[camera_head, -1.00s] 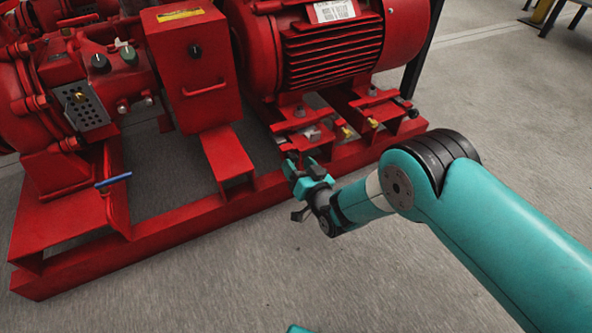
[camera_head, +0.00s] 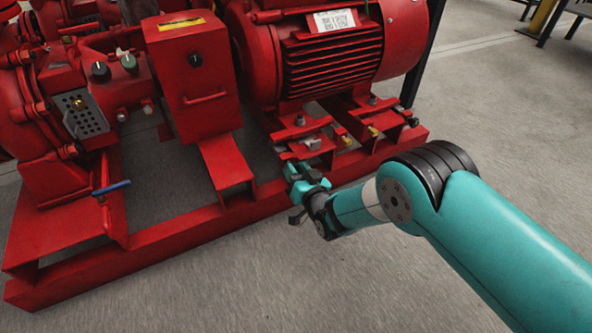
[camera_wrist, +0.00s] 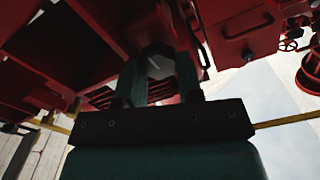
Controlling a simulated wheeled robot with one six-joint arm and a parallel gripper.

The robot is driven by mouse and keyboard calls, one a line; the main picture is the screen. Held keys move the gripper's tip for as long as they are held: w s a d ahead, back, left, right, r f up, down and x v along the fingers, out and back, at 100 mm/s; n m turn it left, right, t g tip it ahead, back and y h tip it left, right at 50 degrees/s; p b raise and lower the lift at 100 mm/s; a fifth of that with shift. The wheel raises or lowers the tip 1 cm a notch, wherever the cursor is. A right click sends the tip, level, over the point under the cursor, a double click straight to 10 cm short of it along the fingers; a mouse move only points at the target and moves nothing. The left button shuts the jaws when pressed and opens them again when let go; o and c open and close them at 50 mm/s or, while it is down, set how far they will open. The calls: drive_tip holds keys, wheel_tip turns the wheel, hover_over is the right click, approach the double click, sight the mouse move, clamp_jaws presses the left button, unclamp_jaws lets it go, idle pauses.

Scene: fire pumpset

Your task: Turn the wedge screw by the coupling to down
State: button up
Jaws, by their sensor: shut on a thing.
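My gripper (camera_head: 291,168) reaches in low at the front of the red motor base, below the motor's near-left foot. In the wrist view my gripper (camera_wrist: 158,78) has its two fingers shut on a grey hexagonal head, the wedge screw (camera_wrist: 157,62), which sits between the fingertips. The head view does not show the screw clearly; the gripper hides it. How far the screw is turned cannot be read.
The red motor (camera_head: 330,50) stands above the gripper. The red coupling guard box (camera_head: 195,75) is to the left. The red skid rail (camera_head: 190,222) runs beneath. A blue-handled lever (camera_head: 112,187) is further left. The floor in front is clear.

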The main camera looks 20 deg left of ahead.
drive_tip(key=shift+s+f+n+p, duration=0.15)
drive_tip(key=shift+n+p, duration=0.6)
drive_tip(key=shift+n, duration=5.1)
drive_tip(key=shift+w+f+n+p, duration=0.1)
drive_tip(key=shift+f+n+p, duration=0.4)
drive_tip(key=shift+n, duration=5.3)
drive_tip(key=shift+s+n+p, duration=0.1)
drive_tip(key=shift+n+p, duration=0.85)
drive_tip(key=shift+n, duration=4.9)
drive_tip(key=o, duration=0.9)
drive_tip(key=shift+a, duration=0.1)
